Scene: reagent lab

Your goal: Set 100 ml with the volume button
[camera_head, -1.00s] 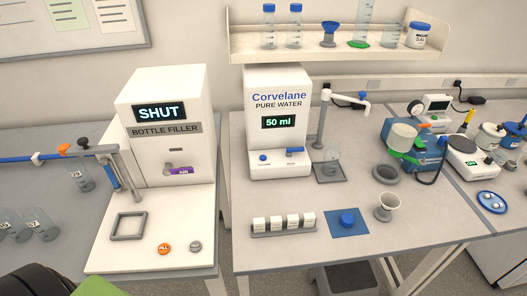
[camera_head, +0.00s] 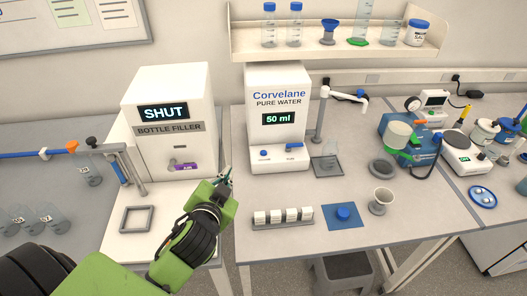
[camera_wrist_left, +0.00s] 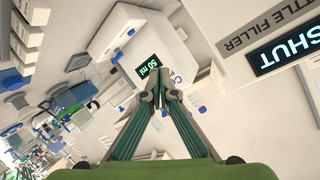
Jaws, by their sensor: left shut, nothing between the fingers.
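The Corvelane pure water dispenser (camera_head: 279,90) stands on the middle bench, and its display (camera_head: 278,119) reads "50 ml". On its front ledge are a round blue button (camera_head: 264,153) at the left and a blue lever-like control (camera_head: 294,146) at the right; their small labels are unreadable. My left gripper (camera_head: 227,177) is shut and empty, left of and below the dispenser's ledge, in front of the bottle filler, apart from the button. In the left wrist view the closed fingertips (camera_wrist_left: 160,82) appear in front of the dispenser, with its display (camera_wrist_left: 149,68) beside them. My right gripper is out of view.
The bottle filler (camera_head: 167,90), showing "SHUT", stands close left of my gripper. A rack of white blocks (camera_head: 283,222) and a blue mat (camera_head: 345,223) lie in front. A shelf (camera_head: 335,45) hangs above.

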